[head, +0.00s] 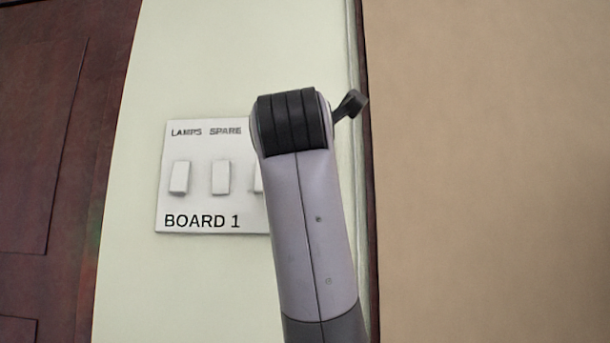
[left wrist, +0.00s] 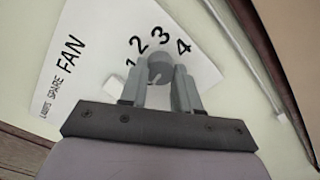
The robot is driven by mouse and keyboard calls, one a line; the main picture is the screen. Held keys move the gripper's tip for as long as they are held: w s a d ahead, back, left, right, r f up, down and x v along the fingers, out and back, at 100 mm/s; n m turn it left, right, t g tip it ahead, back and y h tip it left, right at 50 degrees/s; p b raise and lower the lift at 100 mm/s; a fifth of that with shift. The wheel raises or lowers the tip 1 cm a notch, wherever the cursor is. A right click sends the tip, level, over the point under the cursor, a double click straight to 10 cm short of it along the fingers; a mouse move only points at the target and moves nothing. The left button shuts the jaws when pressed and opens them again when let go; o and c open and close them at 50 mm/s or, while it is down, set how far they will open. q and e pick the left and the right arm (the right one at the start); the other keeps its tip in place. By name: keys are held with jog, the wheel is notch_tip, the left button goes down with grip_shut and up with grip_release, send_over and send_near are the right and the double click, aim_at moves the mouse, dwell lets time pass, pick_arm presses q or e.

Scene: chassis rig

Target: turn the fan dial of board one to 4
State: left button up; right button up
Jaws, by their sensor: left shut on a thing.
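Board one (head: 200,222) is a white panel labelled BOARD 1 on a pale wall in the head view. My own arm covers its right part, so the fan dial is hidden there. In the left wrist view the board (left wrist: 95,48) shows FAN and the numbers 1, 2, 3 and 4 around the grey round fan dial (left wrist: 160,66). My left gripper (left wrist: 160,82) is shut on the dial, one finger on each side. Which number the dial points to is not clear. My right gripper is in neither view.
White switches sit on the board: LAMPS (head: 180,178), SPARE (head: 221,178) and a third partly behind my arm. A dark red-brown door or panel (head: 50,130) is at the left. A dark trim strip and a tan wall (head: 490,170) are at the right.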

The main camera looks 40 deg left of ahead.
pick_arm(q)
jog(key=shift+m, duration=0.3)
jog(key=shift+r+n+b, duration=0.15)
jog(key=shift+n+b, duration=2.15)
jog(key=shift+n, duration=14.1)
jog(key=o, duration=1.1)
jog(key=shift+c, duration=0.2)
